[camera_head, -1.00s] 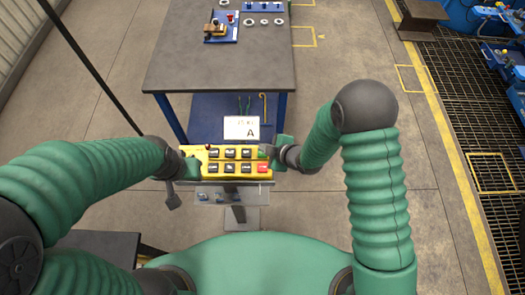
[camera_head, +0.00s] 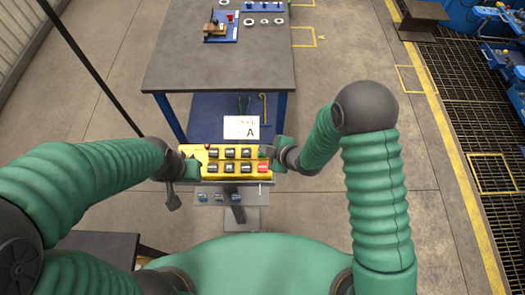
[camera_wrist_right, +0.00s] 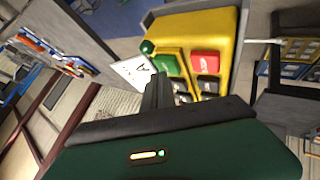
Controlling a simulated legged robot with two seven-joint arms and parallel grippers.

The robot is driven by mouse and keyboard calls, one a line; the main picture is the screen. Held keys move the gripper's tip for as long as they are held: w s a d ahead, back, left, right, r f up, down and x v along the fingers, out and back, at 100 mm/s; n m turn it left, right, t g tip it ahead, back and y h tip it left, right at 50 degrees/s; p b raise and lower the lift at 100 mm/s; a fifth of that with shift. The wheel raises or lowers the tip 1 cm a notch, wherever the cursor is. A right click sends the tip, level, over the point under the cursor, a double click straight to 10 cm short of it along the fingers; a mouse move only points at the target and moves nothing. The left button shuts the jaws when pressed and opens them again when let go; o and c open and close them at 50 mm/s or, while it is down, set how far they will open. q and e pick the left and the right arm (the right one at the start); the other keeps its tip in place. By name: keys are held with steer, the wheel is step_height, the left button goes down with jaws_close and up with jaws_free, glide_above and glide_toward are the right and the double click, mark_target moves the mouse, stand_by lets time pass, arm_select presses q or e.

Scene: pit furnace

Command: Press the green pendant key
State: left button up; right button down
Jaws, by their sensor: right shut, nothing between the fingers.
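The yellow pendant (camera_head: 222,161) lies across the middle of the head view, with rows of dark keys and a red key (camera_head: 263,166) at its lower right. In the right wrist view the green key (camera_wrist_right: 165,63) sits beside the red key (camera_wrist_right: 205,63). My right gripper (camera_head: 268,152) is at the pendant's right end. In the wrist view its shut, empty fingers (camera_wrist_right: 157,82) reach up to just below the green key; contact cannot be told. My left gripper (camera_head: 192,166) is at the pendant's left end, its fingers not clear.
A white card marked A (camera_head: 241,127) stands behind the pendant. A green ball knob (camera_wrist_right: 148,47) is close to the green key. A grey table (camera_head: 220,65) with a blue fixture (camera_head: 221,28) lies beyond. A small shelf (camera_head: 232,192) is below the pendant.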

steer(key=shift+f+b, duration=0.35)
steer(key=shift+f, duration=0.05)
stand_by(0.5)
steer(key=shift+r+p, duration=0.65)
steer(key=shift+r, duration=0.25)
step_height(320, 180, up, 5)
steer(key=p, duration=0.3)
steer(key=shift+r+p, duration=0.1)
steer(key=shift+p, duration=0.3)
